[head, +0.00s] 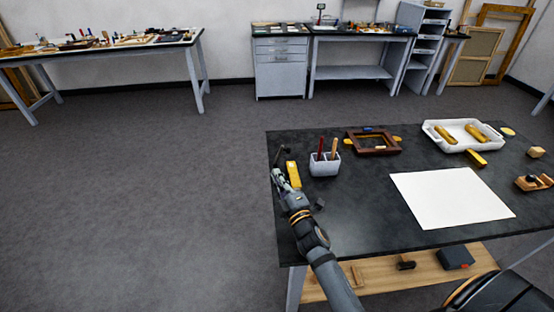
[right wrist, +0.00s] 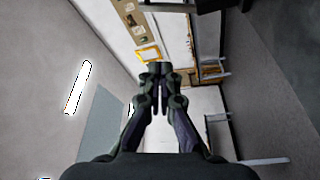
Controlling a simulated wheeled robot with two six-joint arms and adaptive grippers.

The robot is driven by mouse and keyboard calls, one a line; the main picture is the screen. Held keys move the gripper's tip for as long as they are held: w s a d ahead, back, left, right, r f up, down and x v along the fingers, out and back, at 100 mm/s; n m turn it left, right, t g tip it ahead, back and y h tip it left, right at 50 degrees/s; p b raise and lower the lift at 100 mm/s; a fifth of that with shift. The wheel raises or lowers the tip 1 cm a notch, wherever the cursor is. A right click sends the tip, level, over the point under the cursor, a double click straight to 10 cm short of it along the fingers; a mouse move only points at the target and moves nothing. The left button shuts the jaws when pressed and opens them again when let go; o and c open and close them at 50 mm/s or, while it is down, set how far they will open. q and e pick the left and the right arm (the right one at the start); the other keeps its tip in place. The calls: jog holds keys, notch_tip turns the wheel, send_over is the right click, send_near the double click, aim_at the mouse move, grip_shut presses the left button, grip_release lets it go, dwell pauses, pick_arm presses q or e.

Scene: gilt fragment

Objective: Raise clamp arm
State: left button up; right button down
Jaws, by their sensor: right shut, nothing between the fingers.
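My right gripper (head: 278,176) is at the left edge of the near dark table, beside a yellow block (head: 293,174). In the right wrist view, its fingers (right wrist: 160,92) are together with nothing between them. A small dark part with a rounded end (head: 285,150) shows at the table's left edge, just beyond the gripper. It may be the clamp arm, but it is too small to tell its shape or angle. The gripper may hide part of what is there. I cannot tell whether the gripper touches it. My left gripper is not in view.
A small dark block (head: 320,204) lies near my right arm. Open floor (head: 160,190) lies left of the table.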

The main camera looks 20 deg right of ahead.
aim_at(277, 157)
jog(key=w+r, duration=0.1)
jog(key=w, duration=0.9)
jog(key=d, duration=0.2)
jog(key=s+d+f, duration=0.1)
jog(key=shift+d+f+b, duration=0.1)
jog(key=shift+d+b, duration=0.1)
jog(key=shift+b, duration=0.15)
jog(key=shift+a, duration=0.1)
